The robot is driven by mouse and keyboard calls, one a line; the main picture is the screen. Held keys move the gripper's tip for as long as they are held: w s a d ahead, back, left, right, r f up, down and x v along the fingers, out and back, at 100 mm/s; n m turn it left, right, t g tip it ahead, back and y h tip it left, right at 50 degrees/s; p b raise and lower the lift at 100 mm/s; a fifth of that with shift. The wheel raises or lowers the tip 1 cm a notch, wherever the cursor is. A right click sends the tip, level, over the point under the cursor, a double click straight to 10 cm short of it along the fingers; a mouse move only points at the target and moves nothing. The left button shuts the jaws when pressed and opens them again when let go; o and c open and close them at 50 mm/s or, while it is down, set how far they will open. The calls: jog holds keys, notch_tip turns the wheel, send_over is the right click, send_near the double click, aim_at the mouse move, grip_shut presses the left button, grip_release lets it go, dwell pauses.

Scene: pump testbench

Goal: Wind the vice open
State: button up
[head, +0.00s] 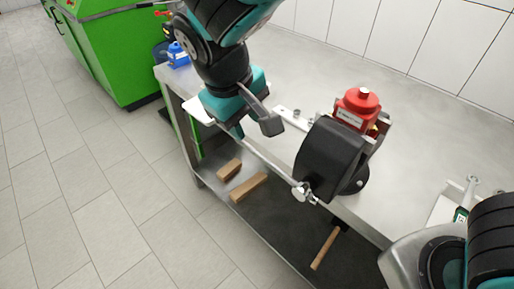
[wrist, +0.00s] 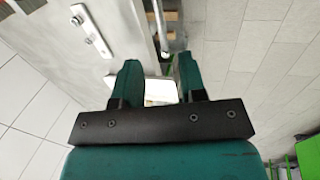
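The vice (head: 330,158) is a dark block on the bench's front edge, with a red pump part (head: 357,110) held at its jaws. Its long metal handle bar (head: 268,163) runs from the screw head (head: 304,191) up and left toward my gripper (head: 237,131). In the wrist view, my gripper (wrist: 157,62) shows two teal fingers apart with a clear gap. A thin metal rod (wrist: 163,25) shows beyond the fingertips, in line with the gap. I cannot tell whether the fingers touch the bar; I see no grip on it. The fingertips are small and partly hidden in the head view.
The metal bench (head: 400,190) carries a flat bracket (head: 292,117) behind the vice and a blue item (head: 178,55) at its far left. Wooden blocks (head: 248,187) and a hammer (head: 326,247) lie on the lower shelf. A green machine (head: 120,50) stands back left. Floor in front is clear.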

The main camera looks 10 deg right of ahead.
aim_at(258, 152)
jog(key=p+x, duration=0.1)
jog(key=x, duration=0.9)
jog(key=shift+f, duration=0.25)
jog(key=shift+d, duration=0.15)
grip_shut()
